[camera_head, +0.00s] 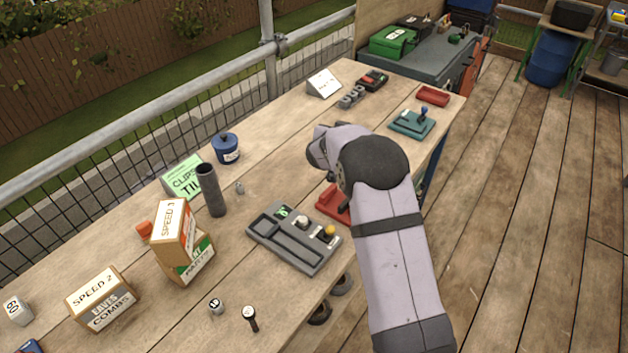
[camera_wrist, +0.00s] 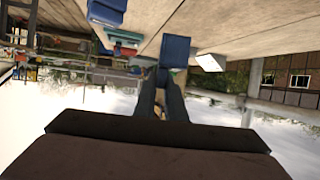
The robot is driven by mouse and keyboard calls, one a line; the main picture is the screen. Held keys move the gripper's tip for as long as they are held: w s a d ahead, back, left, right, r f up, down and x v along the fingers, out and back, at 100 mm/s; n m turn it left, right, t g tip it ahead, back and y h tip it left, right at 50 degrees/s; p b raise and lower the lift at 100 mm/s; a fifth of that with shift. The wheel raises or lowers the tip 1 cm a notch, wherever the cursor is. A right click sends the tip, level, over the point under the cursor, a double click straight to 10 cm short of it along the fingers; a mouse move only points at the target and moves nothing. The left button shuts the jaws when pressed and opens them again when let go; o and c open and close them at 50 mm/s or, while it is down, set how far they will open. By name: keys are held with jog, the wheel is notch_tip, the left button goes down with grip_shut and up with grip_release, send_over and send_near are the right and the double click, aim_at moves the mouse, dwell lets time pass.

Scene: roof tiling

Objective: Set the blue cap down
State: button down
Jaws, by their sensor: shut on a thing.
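The blue cap (camera_wrist: 175,50) shows in the wrist view at the tips of my gripper (camera_wrist: 170,78). My gripper's two dark fingers are shut on it. The wrist view is upside down, with the bench top along its upper part. I cannot tell whether the cap touches the bench. In the head view my arm reaches over the middle of the bench, and its own body hides the gripper and the cap.
A grey tray with knobs (camera_head: 293,239), a red holder (camera_head: 333,204), a dark upright tube (camera_head: 210,190) and a blue tin (camera_head: 226,148) stand near my arm. Stacked boxes (camera_head: 174,230) are at left. The bench between the tin and the white sign (camera_head: 323,83) is clear.

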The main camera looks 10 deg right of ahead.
jog(key=s+d+r+p, duration=0.4)
jog(key=d+r+p, duration=0.2)
jog(key=d+r, duration=0.1)
jog(key=s+a+f+n+g+y+p, duration=0.1)
jog(key=s+a+f+n+y, duration=0.3)
jog(key=s+a+n+y, duration=0.55)
jog(key=s+a+f+n+y+p, duration=0.1)
jog(key=s+a+f+n+y, duration=0.5)
jog(key=a, duration=0.7)
jog(key=s+a+r+n+g+y, duration=0.3)
jog(key=s+a+n+g+y, duration=0.1)
jog(key=s+a, duration=0.8)
jog(key=shift+s+r+g, duration=0.15)
jog(key=shift+s+g, duration=0.55)
jog(key=shift+s, duration=0.55)
jog(key=shift+n, duration=0.25)
